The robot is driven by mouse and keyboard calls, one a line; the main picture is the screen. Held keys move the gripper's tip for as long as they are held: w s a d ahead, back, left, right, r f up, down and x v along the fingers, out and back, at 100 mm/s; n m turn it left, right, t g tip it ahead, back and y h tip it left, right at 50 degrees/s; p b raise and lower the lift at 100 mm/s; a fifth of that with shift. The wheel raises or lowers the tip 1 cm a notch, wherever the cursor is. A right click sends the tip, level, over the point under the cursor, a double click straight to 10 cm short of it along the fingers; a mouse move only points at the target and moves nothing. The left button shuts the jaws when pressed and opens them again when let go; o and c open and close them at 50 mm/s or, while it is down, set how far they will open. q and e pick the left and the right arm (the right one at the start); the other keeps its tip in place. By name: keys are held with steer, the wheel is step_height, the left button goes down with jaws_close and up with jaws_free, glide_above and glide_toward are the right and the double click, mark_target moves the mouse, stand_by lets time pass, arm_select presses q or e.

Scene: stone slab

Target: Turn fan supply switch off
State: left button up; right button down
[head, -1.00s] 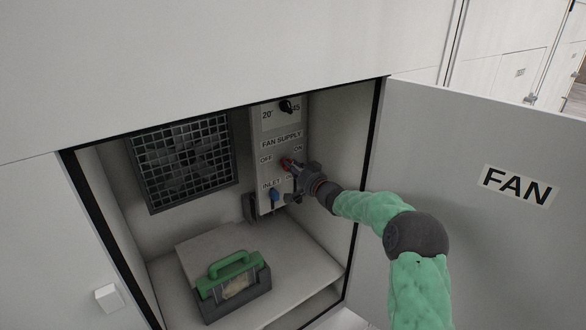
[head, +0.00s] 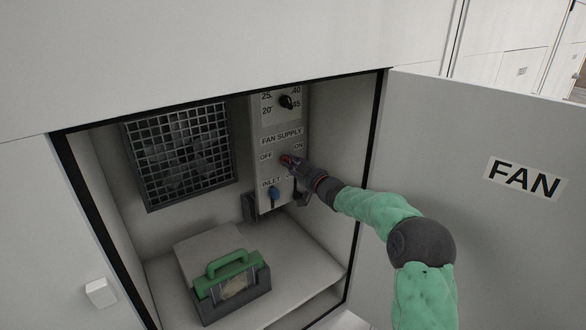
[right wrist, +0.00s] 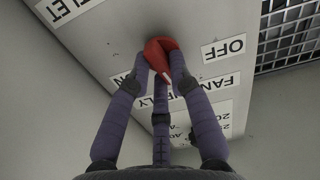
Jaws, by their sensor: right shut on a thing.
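The red fan supply switch knob (head: 287,160) sits on the grey control panel (head: 266,222), between the OFF label (head: 266,156) and the ON label (head: 299,146). My right gripper (head: 296,165) is shut on this knob, coming from the right. In the right wrist view the red knob (right wrist: 160,50) is between the fingertips of my right gripper (right wrist: 158,68), with the OFF label (right wrist: 224,48) to its right. The fingers partly cover the knob, and I cannot tell for sure which label it points to. My left gripper is out of view.
A fan grille (head: 180,150) is left of the panel. A green-handled box (head: 233,290) stands on the cabinet floor. The open FAN door (head: 480,240) is on the right.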

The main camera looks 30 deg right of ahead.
steer(key=n+b, duration=0.2)
steer(key=n, duration=0.3)
steer(key=shift+a+n+b, duration=0.15)
steer(key=shift+n+b, duration=0.25)
steer(key=shift+r, duration=0.1)
stand_by(0.3)
steer(key=c, duration=1.1)
jaws_free()
steer(key=s, duration=0.8)
steer(key=s+d, duration=0.1)
steer(key=s, duration=0.3)
